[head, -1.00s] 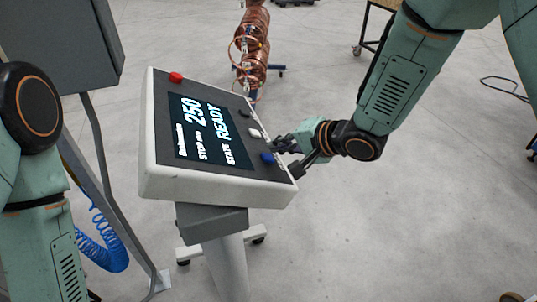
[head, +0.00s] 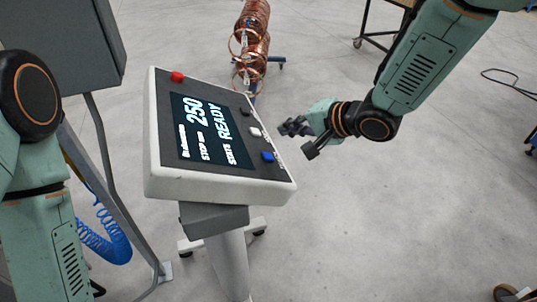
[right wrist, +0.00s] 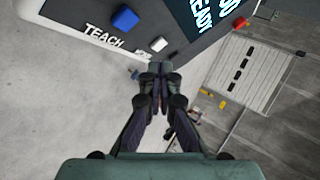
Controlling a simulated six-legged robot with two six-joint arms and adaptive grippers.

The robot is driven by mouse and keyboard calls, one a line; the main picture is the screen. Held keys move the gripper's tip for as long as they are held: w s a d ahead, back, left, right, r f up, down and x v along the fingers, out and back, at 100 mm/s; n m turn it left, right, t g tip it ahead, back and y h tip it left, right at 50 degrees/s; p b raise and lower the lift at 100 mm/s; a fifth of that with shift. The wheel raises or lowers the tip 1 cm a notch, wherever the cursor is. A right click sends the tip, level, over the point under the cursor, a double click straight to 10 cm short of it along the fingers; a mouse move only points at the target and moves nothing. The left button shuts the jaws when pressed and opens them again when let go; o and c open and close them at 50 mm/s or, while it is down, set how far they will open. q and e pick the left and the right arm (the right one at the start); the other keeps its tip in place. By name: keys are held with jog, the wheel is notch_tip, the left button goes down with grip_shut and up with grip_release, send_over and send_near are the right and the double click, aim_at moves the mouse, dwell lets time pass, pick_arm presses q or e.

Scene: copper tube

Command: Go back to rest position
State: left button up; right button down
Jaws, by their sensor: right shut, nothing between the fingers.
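My right gripper (head: 298,137) hangs in the air just right of the tilted control panel (head: 165,172), apart from its right edge. Its dark fingers point left towards the panel, and it is empty. In the right wrist view the gripper (right wrist: 160,70) has its fingertips together, with nothing between them, below the panel's edge in the picture. The panel's screen reads "250" and "STATE READY". A blue button (head: 267,156) and a white button (head: 254,132) are along its right side. My left arm is at the left edge of the head view, but its gripper is not seen.
A red button (head: 177,77) is on the panel's top left corner. A grey cabinet (head: 60,40) and a blue coiled hose (head: 108,240) stand at left. Copper coils (head: 252,40) are behind. The floor at right is mostly clear.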

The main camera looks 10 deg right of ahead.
dwell(0.5)
jog(key=s+d+f+n+g+h+b, duration=0.1)
jog(key=s+d+f+n+h+b, duration=0.15)
jog(key=s+f, duration=0.4)
jog(key=s+d+f+n+g+h+b, duration=0.1)
jog(key=s+d+f+n+b, duration=0.2)
jog(key=f, duration=0.7)
jog(key=s+d+f+n+h+b, duration=0.1)
jog(key=s+f+n+h+b, duration=0.1)
jog(key=s+f+b, duration=0.45)
jog(key=s+d+f+g+h+b, duration=0.1)
jog(key=s+d+f+g+b, duration=0.2)
jog(key=s+f+b, duration=1)
jog(key=s+f+g, duration=0.1)
jog(key=s+f, duration=0.3)
jog(key=f, duration=0.2)
jog(key=s+f+g, duration=0.2)
jog(key=s+f, duration=0.2)
jog(key=f, duration=0.3)
jog(key=shift+s+d+h, duration=0.2)
jog(key=shift+s+h, duration=0.15)
